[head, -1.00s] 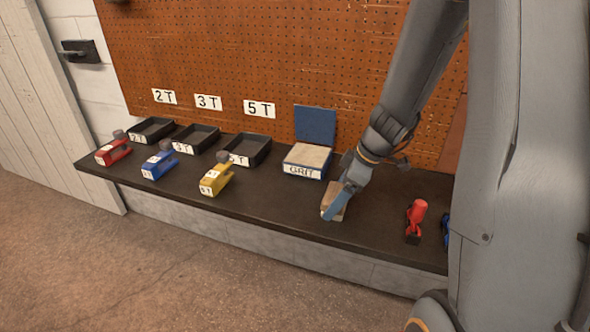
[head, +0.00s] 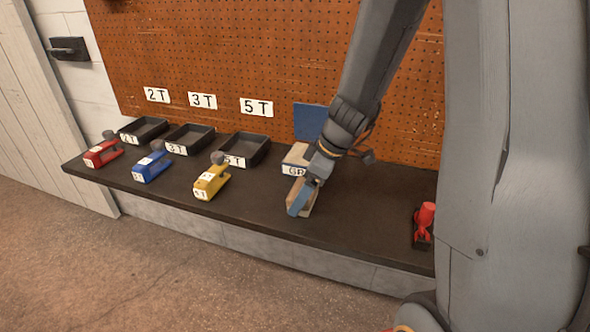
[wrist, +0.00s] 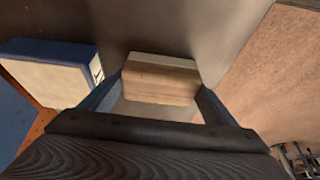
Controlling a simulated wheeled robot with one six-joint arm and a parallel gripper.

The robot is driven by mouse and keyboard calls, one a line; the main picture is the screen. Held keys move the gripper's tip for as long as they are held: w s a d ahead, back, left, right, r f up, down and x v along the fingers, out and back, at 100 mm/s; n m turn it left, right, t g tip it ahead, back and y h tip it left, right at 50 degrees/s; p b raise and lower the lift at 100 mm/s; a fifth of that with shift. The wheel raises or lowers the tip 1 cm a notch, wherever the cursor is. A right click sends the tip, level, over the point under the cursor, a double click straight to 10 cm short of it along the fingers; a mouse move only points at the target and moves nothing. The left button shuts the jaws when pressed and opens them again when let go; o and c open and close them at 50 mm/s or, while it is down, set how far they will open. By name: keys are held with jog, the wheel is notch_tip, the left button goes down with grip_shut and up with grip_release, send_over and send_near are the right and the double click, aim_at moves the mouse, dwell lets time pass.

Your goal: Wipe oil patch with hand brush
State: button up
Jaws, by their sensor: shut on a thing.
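My gripper (head: 300,197) is shut on a wooden block-like hand brush (wrist: 160,82), just above or at the dark bench top, in front of the GRIT box. In the wrist view the brush sits between my two fingers, its pale wooden body showing. In the head view the blue finger covers part of the brush (head: 311,205). I cannot tell if the brush touches the bench. I cannot make out an oil patch; the brush and my arm hide part of the bench.
The open GRIT box (head: 295,160) stands close behind my gripper. A red-handled tool (head: 425,222) lies right. The pegboard (head: 250,60) rises behind.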

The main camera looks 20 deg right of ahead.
jog(key=shift+w+a, duration=0.2)
jog(key=shift+a, duration=0.2)
jog(key=r+p, duration=0.1)
jog(key=r, duration=0.2)
jog(key=shift+d, duration=0.2)
jog(key=shift+a+r+p, duration=0.1)
jog(key=shift+r+p, duration=0.55)
jog(key=shift+r, duration=0.05)
jog(key=shift+r+p, duration=1.15)
jog(key=shift+r, duration=0.85)
